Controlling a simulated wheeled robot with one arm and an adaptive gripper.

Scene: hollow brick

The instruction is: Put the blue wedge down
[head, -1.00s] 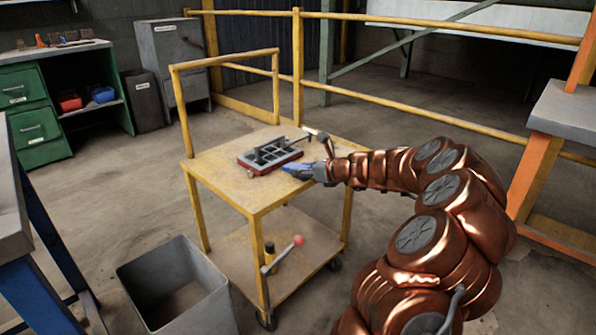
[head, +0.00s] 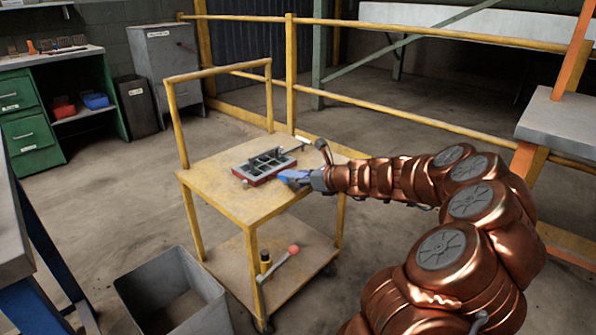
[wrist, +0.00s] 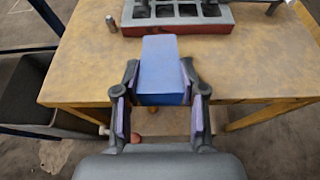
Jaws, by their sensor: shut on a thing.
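The blue wedge (wrist: 161,66) is held between the two fingers of my gripper (wrist: 160,95) in the wrist view. In the head view the wedge (head: 293,177) shows at the end of my gripper (head: 308,180), over the right part of the yellow cart's top (head: 222,178). My gripper is shut on the wedge. The far end of the wedge points toward the hollow brick, a red and grey block with several openings (head: 265,166). I cannot tell whether the wedge touches the cart top.
A small cylindrical peg (wrist: 111,24) stands on the cart top left of the brick. A yellow rail (head: 290,70) rises behind the cart. A grey bin (head: 172,295) stands on the floor at front left. The cart top's near left part is clear.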

